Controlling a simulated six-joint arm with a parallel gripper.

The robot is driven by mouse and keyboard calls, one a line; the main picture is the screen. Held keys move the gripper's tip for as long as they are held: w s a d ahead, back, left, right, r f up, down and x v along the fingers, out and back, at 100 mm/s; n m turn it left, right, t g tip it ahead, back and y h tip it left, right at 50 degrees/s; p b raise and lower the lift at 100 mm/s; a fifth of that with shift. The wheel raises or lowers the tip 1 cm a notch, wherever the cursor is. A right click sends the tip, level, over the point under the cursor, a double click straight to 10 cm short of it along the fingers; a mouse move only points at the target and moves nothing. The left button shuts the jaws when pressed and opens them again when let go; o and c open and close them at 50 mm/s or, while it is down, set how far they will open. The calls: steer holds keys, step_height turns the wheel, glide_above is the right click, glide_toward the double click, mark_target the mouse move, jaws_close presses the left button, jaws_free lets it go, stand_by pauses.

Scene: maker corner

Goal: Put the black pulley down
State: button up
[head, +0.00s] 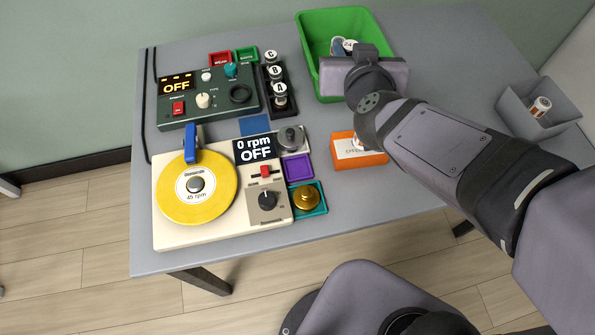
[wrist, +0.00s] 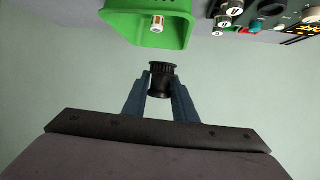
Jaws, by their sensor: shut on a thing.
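The black pulley (wrist: 161,69) shows in the wrist view, gripped between the two blue fingers of my gripper (wrist: 161,84). It is held in the air, with plain wall behind it in that view. In the head view my gripper's housing is over the right part of the green bin (head: 318,88), and the fingers and the pulley cannot be made out there. The green bin also shows at the top of the wrist view (wrist: 120,28); a small white and orange-brown piece (wrist: 157,23) is in it.
An orange labelled tray (head: 350,155) lies below my arm. A record player (head: 165,228) with a yellow disc is at front left, and a dark control box (head: 215,105) behind it. A grey bin (head: 562,115) stands at right. Purple (head: 298,168) and teal (head: 320,210) trays sit between.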

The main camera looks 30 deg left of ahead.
steer(key=s+a+f+y+b, duration=0.1)
steer(key=s+a+f+b, duration=0.1)
steer(key=s+f+b, duration=0.8)
steer(key=shift+n+g, duration=0.3)
steer(key=shift+n, duration=0.1)
steer(key=s+f, duration=0.1)
steer(key=f, duration=0.1)
steer(key=s+f, duration=0.2)
steer(key=s+f+b, duration=0.1)
steer(key=f, duration=0.2)
steer(key=shift+s+a, duration=0.1)
steer(key=shift+s, duration=0.15)
steer(key=shift+f+b, duration=1.35)
steer(key=shift+f, duration=0.45)
steer(key=shift+f, duration=0.15)
steer(key=o, duration=0.7)
steer(key=shift+c, duration=0.2)
steer(key=shift+o, duration=0.4)
